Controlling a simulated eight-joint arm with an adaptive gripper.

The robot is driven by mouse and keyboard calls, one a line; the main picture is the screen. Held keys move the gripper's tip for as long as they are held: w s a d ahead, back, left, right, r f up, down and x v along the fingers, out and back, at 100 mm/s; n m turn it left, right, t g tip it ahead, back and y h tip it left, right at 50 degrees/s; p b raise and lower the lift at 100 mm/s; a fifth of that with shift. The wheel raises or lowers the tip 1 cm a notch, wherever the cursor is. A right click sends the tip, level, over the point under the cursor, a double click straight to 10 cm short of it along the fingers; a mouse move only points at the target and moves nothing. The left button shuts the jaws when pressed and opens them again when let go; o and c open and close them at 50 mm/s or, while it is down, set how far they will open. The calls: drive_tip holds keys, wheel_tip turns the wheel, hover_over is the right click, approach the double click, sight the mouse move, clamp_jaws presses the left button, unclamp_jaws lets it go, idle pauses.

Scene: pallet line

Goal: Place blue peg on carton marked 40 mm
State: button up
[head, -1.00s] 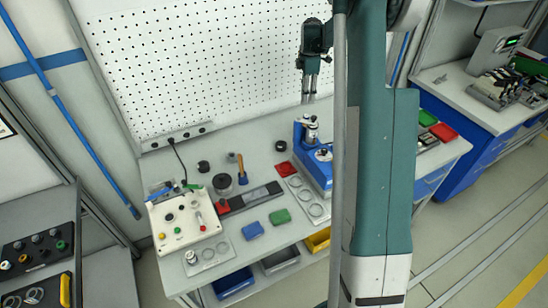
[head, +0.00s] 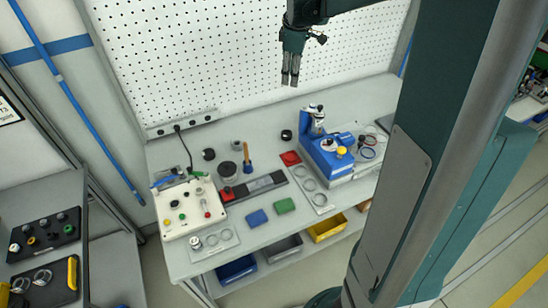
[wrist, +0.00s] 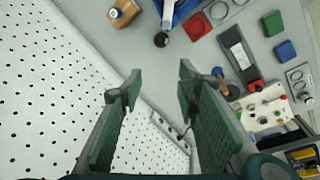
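My gripper (head: 290,79) hangs in front of the pegboard, high above the back of the workbench (head: 230,262). In the wrist view my gripper (wrist: 157,82) has its two green fingers apart with nothing between them. I cannot make out a blue peg or a carton marked 40 mm in either view. A flat blue block (head: 257,218) lies near the bench's front edge, and it also shows in the wrist view (wrist: 285,51). My arm and column cover much of the right side of the head view.
A blue press (head: 327,153) stands at the bench's right. A control box (head: 188,212) stands at the left. Green (head: 284,206) and red (head: 290,158) blocks, rings and black round parts lie between. The pegboard (head: 190,60) is behind; bins (head: 237,271) are below.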

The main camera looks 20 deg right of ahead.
drive_tip(key=s+a+r+m+t, duration=0.1)
drive_tip(key=s+a+r+m, duration=0.15)
drive_tip(key=s+a, duration=0.5)
drive_tip(key=s+a+r+m+t, duration=0.1)
drive_tip(key=s+a+r+m, duration=0.15)
drive_tip(key=s+a, duration=0.55)
drive_tip(key=s+a+f+m+t, duration=0.1)
drive_tip(key=s+a, duration=0.3)
drive_tip(key=s, duration=0.5)
drive_tip(key=s+a+f+m+t, duration=0.2)
drive_tip(key=s+a+f+m, duration=0.1)
drive_tip(key=s, duration=0.6)
drive_tip(key=shift+s+a+f+m+y, duration=0.3)
drive_tip(key=shift+a+f+m+y, duration=0.15)
drive_tip(key=shift+f, duration=0.2)
wheel_tip(320, 180, down, 10)
drive_tip(key=b, duration=0.9)
drive_tip(key=shift+r+b, duration=0.2)
drive_tip(key=shift+b, duration=0.15)
